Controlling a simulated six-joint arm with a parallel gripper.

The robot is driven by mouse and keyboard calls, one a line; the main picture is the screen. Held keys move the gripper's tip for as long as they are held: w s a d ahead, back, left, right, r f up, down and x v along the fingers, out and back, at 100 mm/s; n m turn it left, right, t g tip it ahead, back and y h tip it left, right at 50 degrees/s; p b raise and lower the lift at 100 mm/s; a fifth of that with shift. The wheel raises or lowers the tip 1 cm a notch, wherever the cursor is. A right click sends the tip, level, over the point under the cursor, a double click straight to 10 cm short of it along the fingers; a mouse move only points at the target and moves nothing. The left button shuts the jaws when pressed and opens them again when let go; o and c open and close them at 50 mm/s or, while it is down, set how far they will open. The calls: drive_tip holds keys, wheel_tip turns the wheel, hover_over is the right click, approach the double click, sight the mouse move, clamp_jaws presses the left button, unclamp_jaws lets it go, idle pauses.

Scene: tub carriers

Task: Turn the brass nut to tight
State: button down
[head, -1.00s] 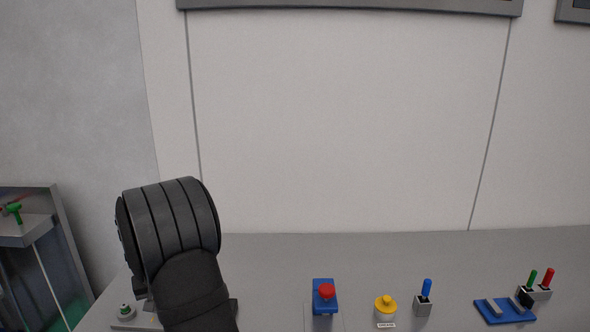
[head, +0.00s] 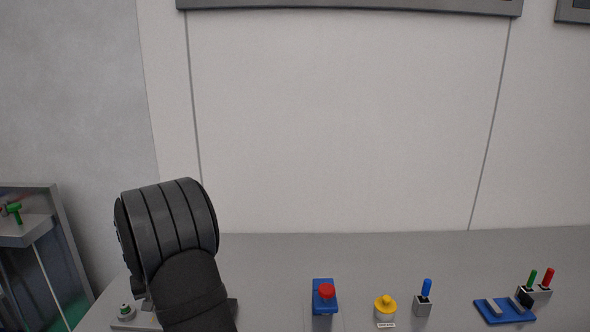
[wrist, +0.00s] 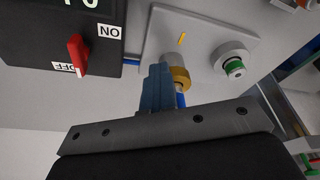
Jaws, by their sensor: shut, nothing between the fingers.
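The brass nut (wrist: 179,75) shows in the wrist view as a gold ring on a light grey plate (wrist: 160,38). A short yellow mark (wrist: 182,39) is on the plate above it, and something blue shows just below the nut. My gripper (wrist: 160,70) has its blue-grey fingers together and empty, just left of the nut and overlapping its left side in the view. I cannot tell whether they touch it. In the head view my arm hides the nut and the gripper.
Right of the nut stands a round fitting with a green ring (wrist: 233,67). Left is a black box with a red switch (wrist: 77,54) and ON/OFF labels. On the bench are a red button (head: 326,291), a yellow knob (head: 385,304) and a blue tray (head: 504,311).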

drive_tip(key=shift+s+a, duration=0.15)
drive_tip(key=shift+a, duration=0.1)
drive_tip(key=shift+s+a, duration=0.3)
drive_tip(key=shift+a, duration=0.35)
drive_tip(key=shift+s+a, duration=0.1)
drive_tip(key=shift+a, duration=0.15)
drive_tip(key=shift+s, duration=0.1)
drive_tip(key=shift+s, duration=0.3)
drive_tip(key=w+v, duration=0.1)
drive_tip(key=v, duration=0.4)
drive_tip(key=shift+a+r, duration=0.25)
drive_tip(key=shift+r, duration=0.3)
